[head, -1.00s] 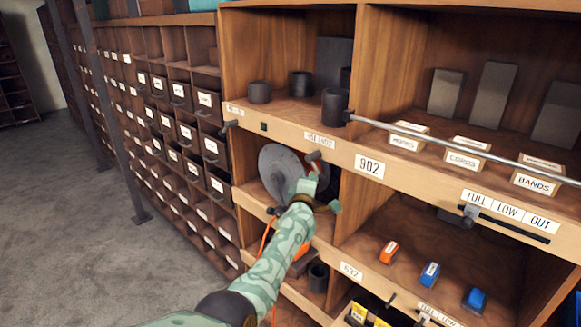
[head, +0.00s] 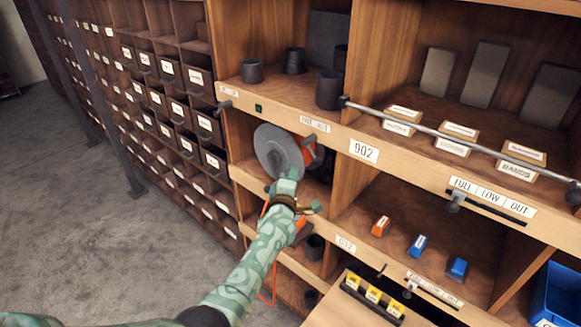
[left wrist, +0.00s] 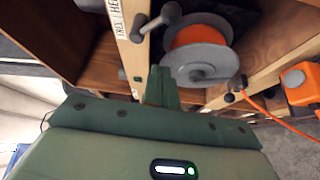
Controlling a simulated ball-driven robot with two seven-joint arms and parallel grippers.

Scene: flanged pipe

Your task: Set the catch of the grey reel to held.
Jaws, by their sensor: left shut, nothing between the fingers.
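The grey reel (head: 276,152) sits in a cubby under the shelf edge in the head view. In the left wrist view the reel (left wrist: 200,64) shows orange cord on its drum. A grey lever (left wrist: 160,20) with a rounded end sits on the shelf edge beside the reel, near a two-word label (head: 315,124); the word the lever stands at cannot be told. My left gripper (head: 287,180) is shut and empty, in front of the reel's lower part. In the left wrist view its fingers (left wrist: 161,85) are apart from the lever. My right gripper is not in view.
A metal rail (head: 450,136) runs along the right shelf front. A slider knob (head: 454,202) sits under a FULL, LOW, OUT label. Orange cord (left wrist: 265,110) hangs below the reel to an orange block (left wrist: 300,84). Open floor (head: 70,230) lies at the left.

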